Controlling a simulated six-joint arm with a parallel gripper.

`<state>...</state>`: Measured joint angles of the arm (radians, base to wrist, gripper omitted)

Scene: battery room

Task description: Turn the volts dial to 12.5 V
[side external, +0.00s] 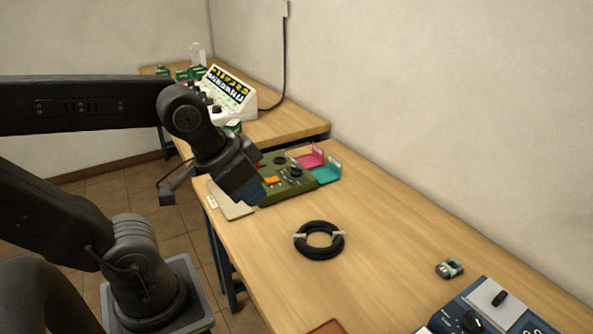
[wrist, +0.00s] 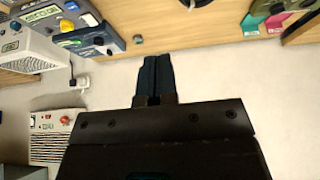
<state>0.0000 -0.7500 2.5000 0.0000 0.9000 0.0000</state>
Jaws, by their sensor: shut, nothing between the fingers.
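My gripper (side external: 258,194) is shut and empty. In the side view it points down beside the left part of a green panel box (side external: 288,182) and hides some of it. The box has black knobs (side external: 295,172) and an orange part. A blue unit (side external: 490,310) with black knobs is cut off at the lower right. In the wrist view my gripper's dark fingers (wrist: 153,76) are together, with nothing between them. No label is readable, so I cannot tell which knob is the volts dial.
A black cable coil (side external: 319,240) lies mid-table, and a small dark gadget (side external: 449,269) lies to its right. A white console (side external: 231,91) is on the far table. Bare wood surrounds the coil.

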